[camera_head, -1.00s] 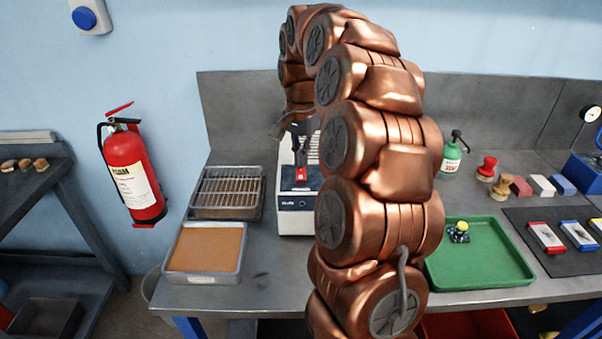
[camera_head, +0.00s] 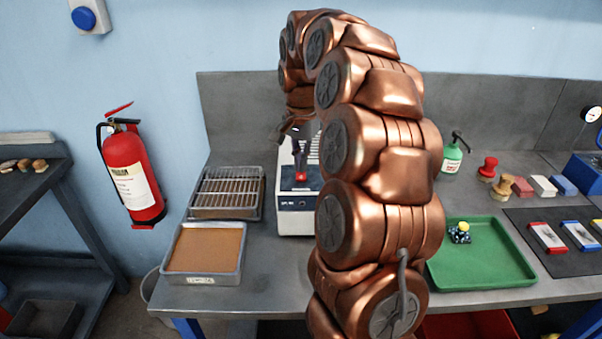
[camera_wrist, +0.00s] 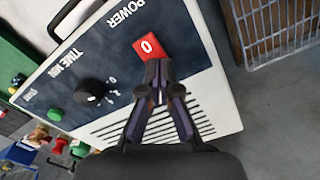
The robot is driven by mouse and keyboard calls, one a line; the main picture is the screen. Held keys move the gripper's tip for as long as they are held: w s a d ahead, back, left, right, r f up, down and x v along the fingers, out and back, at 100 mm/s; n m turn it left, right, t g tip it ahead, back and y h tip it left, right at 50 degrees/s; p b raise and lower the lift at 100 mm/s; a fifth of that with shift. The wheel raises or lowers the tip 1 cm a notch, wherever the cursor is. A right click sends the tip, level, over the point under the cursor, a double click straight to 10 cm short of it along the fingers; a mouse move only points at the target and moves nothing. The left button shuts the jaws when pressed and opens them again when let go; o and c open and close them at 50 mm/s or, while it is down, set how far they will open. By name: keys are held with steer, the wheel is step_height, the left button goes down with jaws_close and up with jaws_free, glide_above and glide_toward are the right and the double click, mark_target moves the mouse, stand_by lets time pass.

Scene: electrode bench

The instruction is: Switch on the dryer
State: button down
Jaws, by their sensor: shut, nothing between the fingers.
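The dryer (camera_head: 295,222) is a white box with a dark top panel, standing on the bench behind my arm. A black knob (camera_wrist: 89,92) and a green button (camera_wrist: 55,114) sit further along the panel. My gripper (camera_wrist: 156,68) is shut and empty, its tips right at the edge of the red switch. I cannot tell whether they touch it. In the head view my gripper (camera_head: 299,163) points down just above the red switch (camera_head: 301,176).
A wire-rack tray (camera_head: 227,214) and a tray with an orange-brown filling (camera_head: 240,262) lie left of the dryer. A green tray (camera_head: 500,281) lies to the right. A fire extinguisher (camera_head: 134,175) hangs on the wall. My arm hides the bench middle.

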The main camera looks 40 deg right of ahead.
steer(key=shift+f, duration=0.2)
steer(key=shift+r, duration=0.15)
steer(key=shift+r+p, duration=0.7)
steer(key=shift+r, duration=2.65)
steer(key=shift+a, duration=0.1)
